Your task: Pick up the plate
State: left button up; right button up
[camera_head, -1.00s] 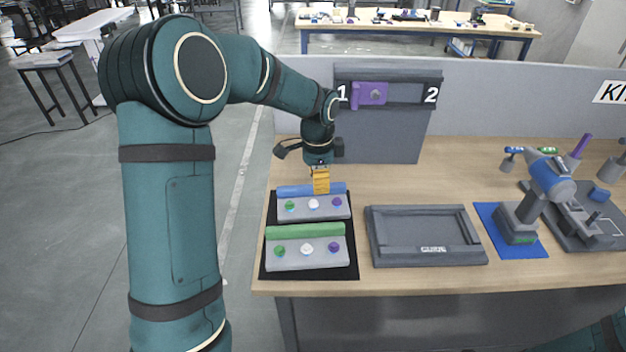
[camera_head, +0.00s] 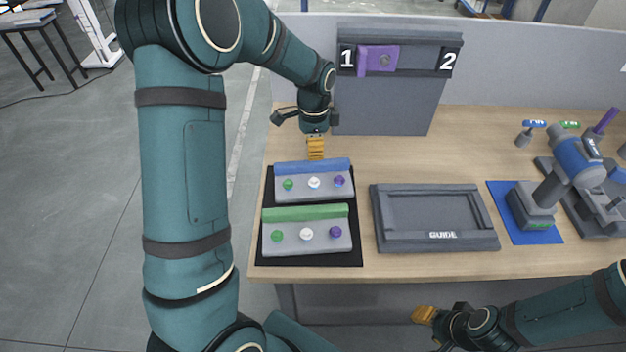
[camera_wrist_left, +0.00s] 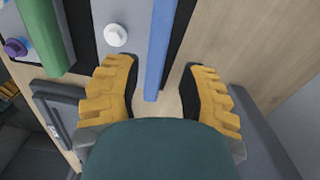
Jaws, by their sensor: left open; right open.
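Two grey plates lie on a black mat (camera_head: 258,225). The far plate (camera_head: 300,193) has a blue bar (camera_head: 312,166) along its back edge. The near plate (camera_head: 293,247) has a green bar (camera_head: 305,213). Each carries green, white and purple knobs. My left gripper (camera_head: 315,148) points down just behind the blue bar and is open and empty. In the left wrist view the blue bar (camera_wrist_left: 159,45) appears between the fingers of the left gripper (camera_wrist_left: 163,68); I see no contact. My right gripper (camera_head: 423,314) is open, low in front of the table edge.
A grey tray marked GUIDE (camera_head: 435,245) lies right of the mat. A blue-and-grey device (camera_head: 578,160) stands on a blue mat at the right. A grey panel with a purple handle (camera_head: 378,59), numbered 1 and 2, stands behind. The wood between is clear.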

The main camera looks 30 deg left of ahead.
aim_at(312, 163)
pick_arm(q)
jog(key=shift+s+a+f+b, duration=0.1)
jog(key=shift+f+b, duration=0.1)
jog(key=shift+f, duration=0.75)
jog(key=shift+s+d+f+b, duration=0.1)
jog(key=shift+f+b, duration=0.05)
jog(key=shift+f, duration=0.85)
jog(key=shift+s+a+f+b, duration=0.1)
jog(key=shift+f+b, duration=0.1)
jog(key=shift+f, duration=0.75)
grip_shut()
